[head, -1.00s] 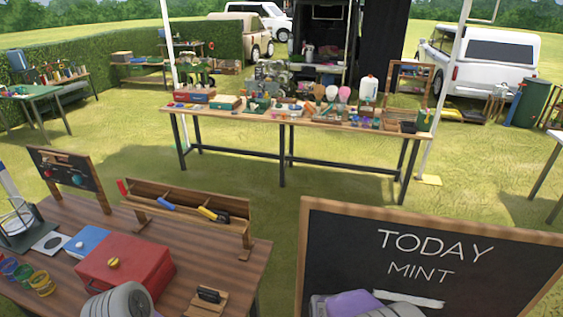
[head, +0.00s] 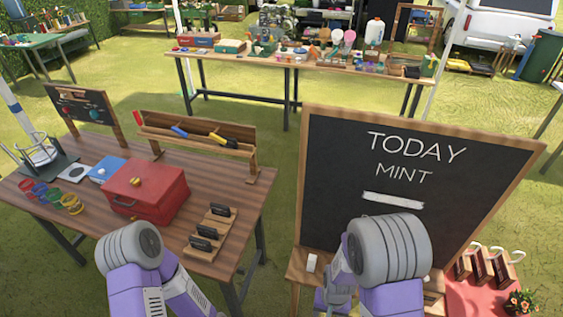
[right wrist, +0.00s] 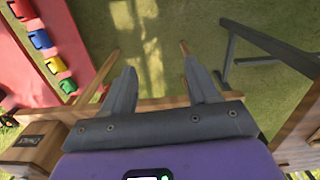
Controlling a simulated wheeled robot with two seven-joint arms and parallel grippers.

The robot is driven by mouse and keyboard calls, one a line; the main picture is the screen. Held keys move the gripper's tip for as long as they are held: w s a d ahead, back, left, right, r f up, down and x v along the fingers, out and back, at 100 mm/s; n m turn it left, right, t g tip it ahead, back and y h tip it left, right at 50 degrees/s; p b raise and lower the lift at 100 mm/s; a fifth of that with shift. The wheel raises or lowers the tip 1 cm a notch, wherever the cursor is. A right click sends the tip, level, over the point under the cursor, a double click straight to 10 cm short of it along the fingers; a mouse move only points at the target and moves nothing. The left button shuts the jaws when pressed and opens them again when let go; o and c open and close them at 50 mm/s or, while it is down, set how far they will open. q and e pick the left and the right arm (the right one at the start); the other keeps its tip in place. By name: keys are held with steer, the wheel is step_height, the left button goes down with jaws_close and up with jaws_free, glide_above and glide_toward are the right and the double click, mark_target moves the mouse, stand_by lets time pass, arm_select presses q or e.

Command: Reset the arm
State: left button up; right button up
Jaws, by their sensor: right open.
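My right gripper (right wrist: 160,82) is open in the right wrist view. Its two grey fingers stand apart with nothing between them but grass below. In the head view my right arm is in front of the chalkboard (head: 330,165), which reads "TODAY MINT" above a white bar. The right fingers are not clear there. My left arm is at the lower left, beside the wooden table (head: 90,212); its gripper is not in view.
The table bears a red box (head: 146,194), a blue box (head: 106,168) and a wooden rack (head: 195,137). A wooden ledge with a small white block (head: 311,262) lies below the chalkboard. A red surface (head: 492,292) with hooked wooden blocks is at the right. Grass lies behind.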

steer(key=s+a+f+y+b, duration=0.1)
steer(key=s+a+f+y, duration=0.1)
steer(key=f, duration=0.4)
steer(key=s+a+f+t+y+b, duration=0.1)
steer(key=s+f+y+b, duration=0.1)
steer(key=s+f, duration=0.2)
steer(key=shift+s+a+f, duration=0.35)
steer(key=shift+f, duration=0.75)
